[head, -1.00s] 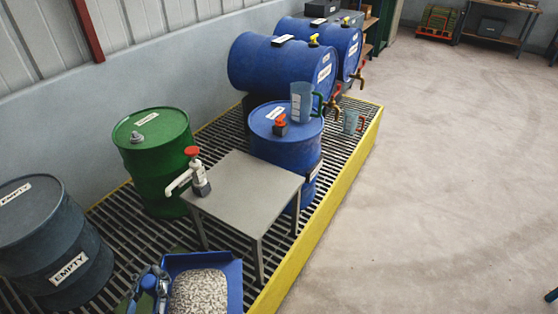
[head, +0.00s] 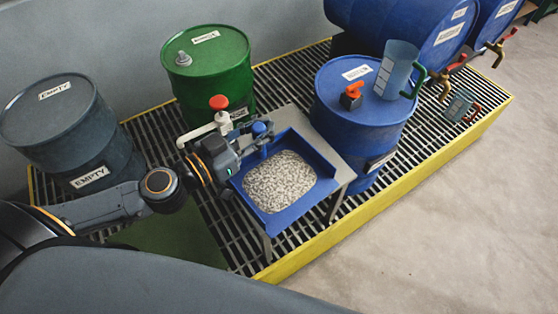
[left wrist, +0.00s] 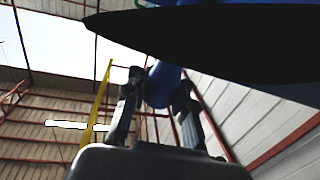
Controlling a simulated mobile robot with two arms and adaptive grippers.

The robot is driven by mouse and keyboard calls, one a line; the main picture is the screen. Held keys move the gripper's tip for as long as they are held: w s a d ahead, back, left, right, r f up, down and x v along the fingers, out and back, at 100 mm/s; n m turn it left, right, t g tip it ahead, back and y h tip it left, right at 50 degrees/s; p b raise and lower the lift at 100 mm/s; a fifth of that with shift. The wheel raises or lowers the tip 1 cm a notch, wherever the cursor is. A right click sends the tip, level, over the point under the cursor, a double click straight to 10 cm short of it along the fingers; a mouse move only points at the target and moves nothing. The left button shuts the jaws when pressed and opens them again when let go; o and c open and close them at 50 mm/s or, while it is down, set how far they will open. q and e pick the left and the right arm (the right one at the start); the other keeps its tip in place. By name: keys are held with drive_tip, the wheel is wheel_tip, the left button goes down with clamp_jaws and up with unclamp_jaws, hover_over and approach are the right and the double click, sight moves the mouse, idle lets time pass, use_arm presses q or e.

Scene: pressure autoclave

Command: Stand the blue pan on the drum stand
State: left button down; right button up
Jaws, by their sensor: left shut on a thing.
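The blue pan (head: 322,168) is a shallow open tray filled with pale granules. It is over the grey drum stand (head: 319,139), roughly level, covering most of its top. I cannot tell whether it touches the stand. My left gripper (head: 248,143) is shut on the pan's blue handle at the left side. In the left wrist view the fingers (left wrist: 160,98) close around the blue handle (left wrist: 162,82), and the pan's dark underside (left wrist: 220,40) fills the top. My right gripper is not in view.
A white pump with a red knob (head: 219,103) stands close behind my left gripper. A green drum (head: 205,70) is behind it. A blue drum (head: 350,130), bearing a jug (head: 396,70), is right of the stand. A grey drum (head: 50,125) is at left. Yellow-edged grating (head: 400,170) lies below.

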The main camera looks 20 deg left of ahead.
use_arm(q)
drive_tip(key=w+f+m+g+h+b, duration=0.15)
drive_tip(key=w+f, duration=0.35)
drive_tip(key=w, duration=0.7)
drive_tip(key=w+f+b, duration=0.3)
drive_tip(key=w+f, duration=0.1)
drive_tip(key=f, duration=0.4)
drive_tip(key=shift+w+d+f, duration=0.2)
drive_tip(key=shift+w+d, duration=0.1)
drive_tip(key=shift+d, duration=0.05)
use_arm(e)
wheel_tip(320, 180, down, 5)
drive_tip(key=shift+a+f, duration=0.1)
use_arm(q)
drive_tip(key=shift+f, duration=0.1)
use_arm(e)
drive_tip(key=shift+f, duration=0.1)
